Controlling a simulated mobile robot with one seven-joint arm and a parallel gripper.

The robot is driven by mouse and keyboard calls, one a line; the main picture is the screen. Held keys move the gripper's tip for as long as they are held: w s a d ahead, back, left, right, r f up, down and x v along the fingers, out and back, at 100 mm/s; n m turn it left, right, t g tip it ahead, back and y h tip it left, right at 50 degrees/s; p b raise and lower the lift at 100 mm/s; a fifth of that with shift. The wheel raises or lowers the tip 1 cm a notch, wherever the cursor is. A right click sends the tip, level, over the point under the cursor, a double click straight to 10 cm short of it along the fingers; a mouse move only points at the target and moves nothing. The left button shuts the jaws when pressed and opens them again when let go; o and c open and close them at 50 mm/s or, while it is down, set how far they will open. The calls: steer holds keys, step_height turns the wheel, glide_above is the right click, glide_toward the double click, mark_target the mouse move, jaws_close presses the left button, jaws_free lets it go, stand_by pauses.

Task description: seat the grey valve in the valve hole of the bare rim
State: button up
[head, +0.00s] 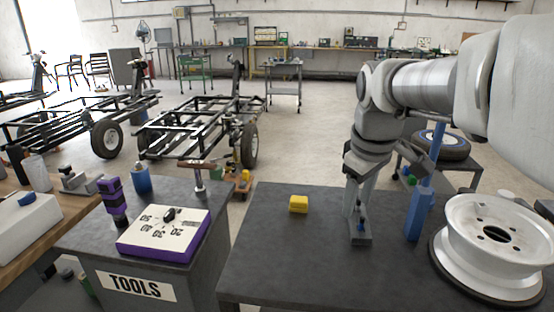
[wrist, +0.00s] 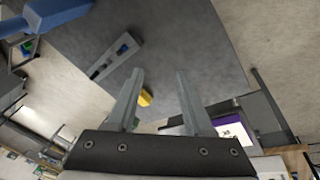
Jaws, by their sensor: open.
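My gripper (head: 358,205) is open and empty above the table, in front of my arm. In the wrist view its two fingers (wrist: 160,74) point away with a clear gap between them. A long grey holder (head: 361,238) with a small blue piece on it stands on the table below my gripper; the wrist view also shows this holder (wrist: 116,60), left of the fingers. I cannot make out the grey valve for certain. The bare white rim (head: 468,236) lies at the right of the table, with several holes in its hub. I cannot tell which opening is the valve hole.
A yellow block (head: 298,204) lies left of my gripper. A blue upright tool (head: 418,212) stands between holder and rim. A dark ring (head: 446,275) lies under the rim. A tool cabinet with a purple-edged dial board (head: 165,232) stands left. The table's front middle is clear.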

steer(key=w+d+r+n+g+p, duration=0.1)
steer(key=w+d+r+n+p, duration=0.1)
steer(key=w+p, duration=0.3)
steer(key=w+d+r+n+g+p, duration=0.1)
steer(key=w+d+r+n+p, duration=0.25)
steer(key=w, duration=0.35)
steer(key=n+g+p, duration=0.1)
steer(key=n+p, duration=0.2)
steer(key=p, duration=0.3)
glide_above(358, 208)
steer(key=d, duration=0.1)
steer(key=shift+y, duration=0.3)
step_height(358, 208, down, 15)
steer(key=shift+w+r, duration=0.15)
steer(key=f, duration=0.5)
steer(key=shift+w+a+f, duration=0.1)
steer(key=shift+w+a, duration=0.05)
steer(key=shift+a, duration=0.25)
jaws_close()
